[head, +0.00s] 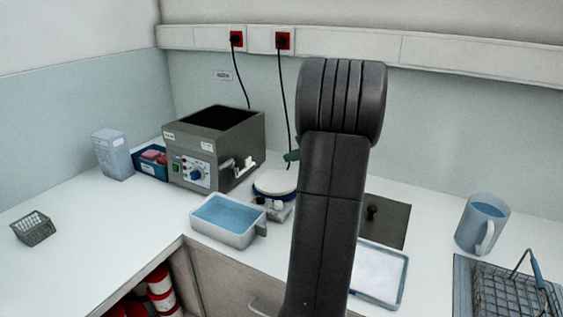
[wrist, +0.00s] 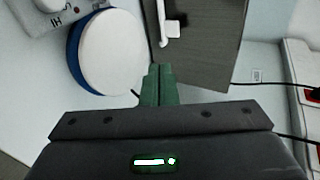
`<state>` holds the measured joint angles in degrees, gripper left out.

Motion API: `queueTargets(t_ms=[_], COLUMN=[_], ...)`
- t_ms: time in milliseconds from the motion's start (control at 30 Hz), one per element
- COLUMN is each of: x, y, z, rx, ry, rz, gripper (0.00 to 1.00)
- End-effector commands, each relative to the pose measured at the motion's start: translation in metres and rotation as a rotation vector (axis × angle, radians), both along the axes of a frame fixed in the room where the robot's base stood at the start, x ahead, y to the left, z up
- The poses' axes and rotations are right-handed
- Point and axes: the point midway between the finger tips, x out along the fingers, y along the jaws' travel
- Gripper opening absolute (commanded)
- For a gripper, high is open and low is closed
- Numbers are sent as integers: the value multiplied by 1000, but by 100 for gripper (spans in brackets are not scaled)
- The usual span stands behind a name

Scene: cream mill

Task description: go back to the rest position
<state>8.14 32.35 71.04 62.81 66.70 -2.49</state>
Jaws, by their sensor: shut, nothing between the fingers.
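My gripper (wrist: 158,72) is shut, its green fingertips together with nothing between them, in the lower middle of the wrist view. In the head view my dark arm stands upright in front of the counter, and a bit of the green gripper (head: 292,156) shows at its left edge. The fingers point toward the gap between a round white plate with a blue rim (wrist: 110,52) and a grey box-shaped device (wrist: 205,40). In the head view the plate (head: 275,183) sits just right of the grey device with knobs (head: 214,147).
A basin of blue liquid (head: 228,220) stands at the counter's front edge. A white tray (head: 379,273), a blue mug (head: 483,224) and a wire basket (head: 512,290) are on the right. A small basket (head: 33,228) is far left. Cables hang from the wall sockets (head: 283,41).

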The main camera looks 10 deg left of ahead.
Motion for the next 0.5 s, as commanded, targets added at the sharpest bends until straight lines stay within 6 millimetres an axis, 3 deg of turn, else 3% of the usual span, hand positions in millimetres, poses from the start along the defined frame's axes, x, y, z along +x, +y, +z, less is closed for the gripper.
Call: queueTargets(t_ms=[500], x=[-1], y=[-1], z=[1], rx=[0], ry=[1], rz=[2], gripper=[0])
